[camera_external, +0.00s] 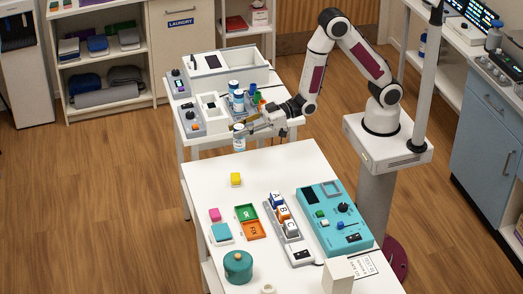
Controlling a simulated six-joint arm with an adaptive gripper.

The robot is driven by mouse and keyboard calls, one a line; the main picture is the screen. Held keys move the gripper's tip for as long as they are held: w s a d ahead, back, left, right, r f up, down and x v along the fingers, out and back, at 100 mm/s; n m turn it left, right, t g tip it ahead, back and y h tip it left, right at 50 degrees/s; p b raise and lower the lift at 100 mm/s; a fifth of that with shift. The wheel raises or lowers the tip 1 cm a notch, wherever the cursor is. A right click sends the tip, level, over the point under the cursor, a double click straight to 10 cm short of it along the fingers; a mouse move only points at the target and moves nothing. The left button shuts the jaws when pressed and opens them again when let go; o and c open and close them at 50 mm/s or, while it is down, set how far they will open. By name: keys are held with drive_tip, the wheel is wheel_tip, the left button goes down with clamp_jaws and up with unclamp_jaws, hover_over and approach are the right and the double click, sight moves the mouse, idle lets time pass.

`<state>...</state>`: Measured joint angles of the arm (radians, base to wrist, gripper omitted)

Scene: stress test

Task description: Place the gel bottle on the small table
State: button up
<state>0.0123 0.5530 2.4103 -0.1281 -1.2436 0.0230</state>
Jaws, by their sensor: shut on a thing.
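My gripper (246,128) is shut on a small pale bottle (239,143), probably the gel bottle; its label is too small to read. The bottle is upright. It appears near the far edge of the white front table (290,165), close to the gap before the smaller table behind; its height is hard to tell. That smaller white table (190,138) carries boxes and bottles. Two white and blue bottles (238,101) stand there just behind my gripper. My fingers partly hide the held bottle's top.
A grey pole (429,70) stands beside my arm.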

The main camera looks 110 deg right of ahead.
drive_tip(key=s+a+f+n+g+y, duration=0.1)
drive_tip(key=s+a+n+g+y, duration=0.1)
drive_tip(key=a, duration=0.5)
drive_tip(key=s+a+n+g+y, duration=0.1)
drive_tip(key=a+n+g+y, duration=0.1)
drive_tip(key=a+n+y, duration=0.3)
drive_tip(key=shift+s+a+f+y, duration=0.35)
drive_tip(key=shift+s+a+y, duration=0.05)
drive_tip(key=shift+a+y, duration=0.6)
drive_tip(key=shift+f, duration=0.1)
drive_tip(key=shift+f, duration=2.85)
drive_tip(key=shift+f, duration=2.05)
drive_tip(key=shift+f, duration=0.15)
drive_tip(key=shift+c, duration=0.2)
drive_tip(key=o, duration=1.2)
